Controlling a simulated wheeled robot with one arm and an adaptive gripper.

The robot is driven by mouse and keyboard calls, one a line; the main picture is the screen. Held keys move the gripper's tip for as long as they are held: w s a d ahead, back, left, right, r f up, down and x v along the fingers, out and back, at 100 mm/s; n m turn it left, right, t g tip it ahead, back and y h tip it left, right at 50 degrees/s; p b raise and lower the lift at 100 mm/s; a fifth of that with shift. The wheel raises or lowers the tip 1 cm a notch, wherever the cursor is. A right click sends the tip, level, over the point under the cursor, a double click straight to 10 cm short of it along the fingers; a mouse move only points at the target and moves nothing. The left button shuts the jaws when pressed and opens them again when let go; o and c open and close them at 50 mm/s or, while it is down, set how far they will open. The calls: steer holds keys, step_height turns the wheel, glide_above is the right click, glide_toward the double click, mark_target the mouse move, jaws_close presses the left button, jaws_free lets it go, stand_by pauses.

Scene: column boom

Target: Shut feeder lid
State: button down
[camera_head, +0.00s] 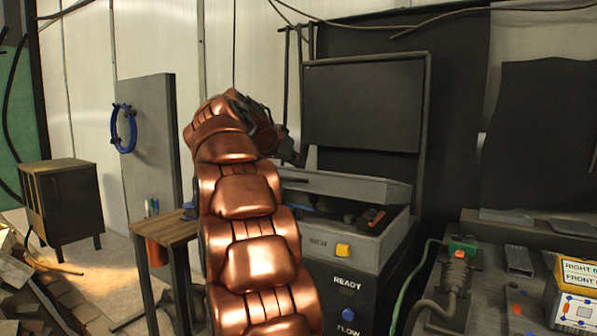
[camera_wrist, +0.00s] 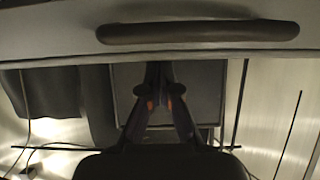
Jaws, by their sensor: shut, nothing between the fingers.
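The feeder (camera_head: 350,250) is a dark machine with a grey top at centre right in the head view. Its grey lid (camera_head: 355,188) is tilted a little above the body, with a gap showing dark parts inside. In the wrist view the lid (camera_wrist: 60,35) spans the top edge, with a dark bar handle (camera_wrist: 200,32) on it. My gripper (camera_wrist: 160,70) is shut and empty, its fingertips close to the lid's edge in that view; contact cannot be told. In the head view my gripper (camera_head: 291,155) is above the lid's left end, partly hidden by my copper arm.
A dark upright panel in a frame (camera_head: 362,105) stands behind the feeder. A small wooden table (camera_head: 172,230) stands at left. A cluttered bench (camera_head: 500,290) with a green connector (camera_head: 462,244) is at right.

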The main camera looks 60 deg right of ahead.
step_height(320, 180, down, 8)
steer(key=a+h+b, duration=0.3)
steer(key=b, duration=1.2)
steer(key=shift+f, duration=0.25)
steer(key=shift+f+b, duration=0.35)
steer(key=shift+f, duration=0.05)
steer(key=shift+r, duration=0.15)
steer(key=r+p, duration=0.2)
steer(key=r, duration=0.1)
steer(key=r+p, duration=0.1)
steer(key=r, duration=0.1)
steer(key=shift+s+a+r, duration=0.1)
steer(key=shift+a, duration=0.15)
steer(key=p, duration=0.2)
glide_toward(286, 177)
steer(key=d, duration=0.2)
steer(key=shift+a, duration=0.25)
